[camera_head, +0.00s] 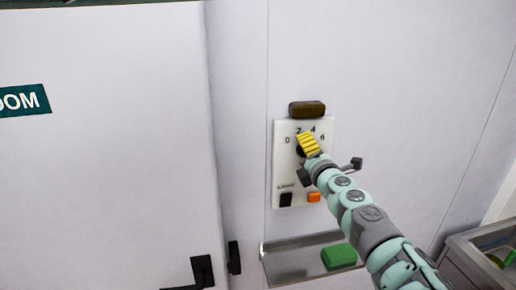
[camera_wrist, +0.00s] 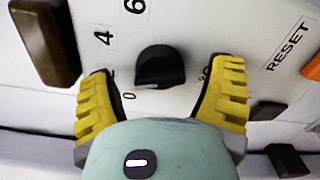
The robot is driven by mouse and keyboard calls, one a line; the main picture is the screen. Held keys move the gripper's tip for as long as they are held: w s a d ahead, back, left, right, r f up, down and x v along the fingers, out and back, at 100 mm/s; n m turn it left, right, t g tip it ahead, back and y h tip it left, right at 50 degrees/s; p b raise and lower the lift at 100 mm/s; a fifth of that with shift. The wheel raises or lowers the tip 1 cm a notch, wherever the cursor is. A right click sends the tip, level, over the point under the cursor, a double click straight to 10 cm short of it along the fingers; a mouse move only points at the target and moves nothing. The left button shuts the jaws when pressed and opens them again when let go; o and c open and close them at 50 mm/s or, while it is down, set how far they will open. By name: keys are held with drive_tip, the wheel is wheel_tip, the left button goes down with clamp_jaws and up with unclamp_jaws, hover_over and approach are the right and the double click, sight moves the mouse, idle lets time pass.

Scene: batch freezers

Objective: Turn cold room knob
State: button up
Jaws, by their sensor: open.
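The black knob (camera_wrist: 160,66) is on a white control panel (camera_head: 283,168) with printed numbers around it. In the wrist view it sits between the yellow fingers of my gripper (camera_wrist: 163,72), with a visible gap on each side. The fingers are open and do not appear to touch it. The knob's exact setting is hard to read. In the head view my gripper (camera_head: 308,145) is in front of the panel's upper part and mostly hides the knob.
A brown block (camera_head: 307,109) is mounted just above the panel. An orange button (camera_head: 314,197) and a black switch (camera_head: 286,200) are low on it. Below is a metal shelf (camera_head: 290,268) with a green block (camera_head: 339,256). A door handle (camera_head: 203,270) is at lower left.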

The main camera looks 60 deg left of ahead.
drive_tip(key=shift+d, duration=0.1)
drive_tip(key=v, duration=1.2)
idle(0.4)
idle(0.4)
